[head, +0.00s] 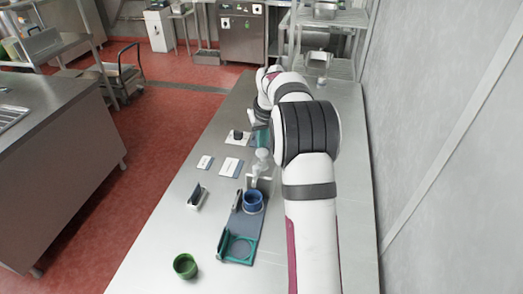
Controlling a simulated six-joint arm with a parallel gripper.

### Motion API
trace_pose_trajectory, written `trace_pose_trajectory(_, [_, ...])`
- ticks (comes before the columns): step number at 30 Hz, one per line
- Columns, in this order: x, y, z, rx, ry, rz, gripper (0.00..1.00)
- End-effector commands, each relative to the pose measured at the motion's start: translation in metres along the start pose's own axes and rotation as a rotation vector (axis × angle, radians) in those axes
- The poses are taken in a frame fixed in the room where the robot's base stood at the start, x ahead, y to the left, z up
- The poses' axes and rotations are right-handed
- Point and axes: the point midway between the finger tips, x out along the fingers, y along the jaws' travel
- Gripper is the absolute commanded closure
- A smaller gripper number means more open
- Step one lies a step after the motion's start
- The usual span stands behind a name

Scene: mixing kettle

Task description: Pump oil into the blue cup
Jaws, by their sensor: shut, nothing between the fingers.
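The blue cup (253,201) stands upright on a blue-grey fixture plate with teal parts (240,238), near the middle of the table. A pale pump bottle (262,162) stands just behind the cup, with its pump head on top. My arm reaches over from the front right and bends down behind the bottle. My gripper (259,128) is at the arm's end, beyond the bottle and apart from the cup. It is shut and small in view, and its fingertips are hard to make out. The inside of the cup is too small to judge.
A green cup (185,266) stands at the front left of the steel table (150,255). A small black-and-white holder (196,196), flat white cards (231,167) and a dark round item (238,135) lie left of the bottle. A grey wall bounds the right side.

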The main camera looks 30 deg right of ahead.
Motion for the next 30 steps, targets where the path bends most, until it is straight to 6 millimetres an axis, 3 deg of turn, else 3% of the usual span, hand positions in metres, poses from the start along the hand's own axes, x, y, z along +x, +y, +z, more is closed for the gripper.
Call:
trace_pose_trajectory(11, [0.001,0.0,0.0,0.0,0.0,0.0,1.0])
trace_pose_trajectory(30, [0.028,0.0,0.009,0.001,-0.002,-0.001,1.0])
